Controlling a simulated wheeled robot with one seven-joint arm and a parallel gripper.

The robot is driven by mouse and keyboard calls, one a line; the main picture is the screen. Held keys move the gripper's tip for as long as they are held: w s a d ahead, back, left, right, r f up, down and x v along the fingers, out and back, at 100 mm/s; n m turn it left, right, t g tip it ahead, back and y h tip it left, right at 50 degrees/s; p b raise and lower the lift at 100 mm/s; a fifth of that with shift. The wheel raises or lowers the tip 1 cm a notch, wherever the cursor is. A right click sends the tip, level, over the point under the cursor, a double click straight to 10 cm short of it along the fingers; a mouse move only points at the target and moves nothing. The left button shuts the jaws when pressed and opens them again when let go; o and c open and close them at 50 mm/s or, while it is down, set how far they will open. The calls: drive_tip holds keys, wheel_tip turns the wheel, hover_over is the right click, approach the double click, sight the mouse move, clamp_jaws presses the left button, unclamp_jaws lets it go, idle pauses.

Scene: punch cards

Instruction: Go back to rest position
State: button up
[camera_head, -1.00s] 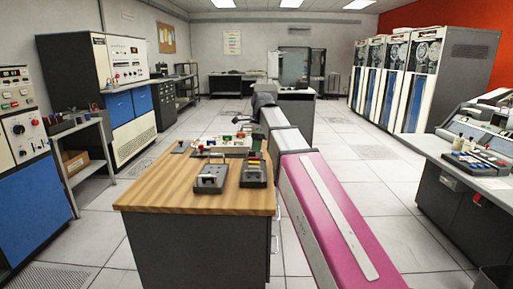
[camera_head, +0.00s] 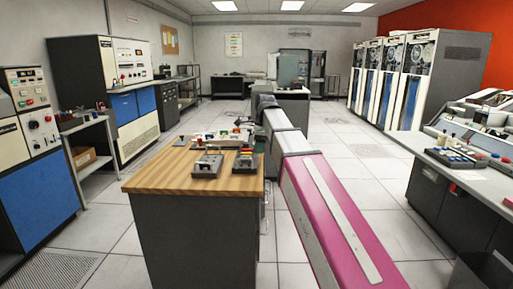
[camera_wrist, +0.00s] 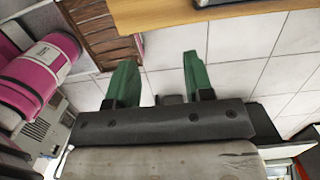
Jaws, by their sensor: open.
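My gripper (camera_wrist: 157,80) shows in the wrist view with two green fingers spread apart and nothing between them. It hangs over the pale tiled floor, with the wooden table edge (camera_wrist: 170,13) above it in the picture. In the head view my arm reaches forward along the right side of the wooden-topped table (camera_head: 150,180). The gripper itself is hard to make out there, near the table's far right corner.
Two grey devices (camera_head: 207,166) and a board of small parts lie on the table. Blue and white cabinets (camera_head: 40,195) stand at left, tape cabinets (camera_head: 400,80) at back right, and a console desk (camera_head: 480,180) at right. The floor between is clear.

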drive_tip(key=s+d+f+n, duration=0.6)
drive_tip(key=f, duration=0.6)
drive_tip(key=s+d+f+n+h, duration=0.1)
drive_tip(key=s+d+f+n, duration=0.5)
drive_tip(key=f, duration=0.7)
drive_tip(key=s+d+f+n, duration=0.6)
drive_tip(key=s+f, duration=0.1)
drive_tip(key=f, duration=0.6)
drive_tip(key=shift+f, duration=0.25)
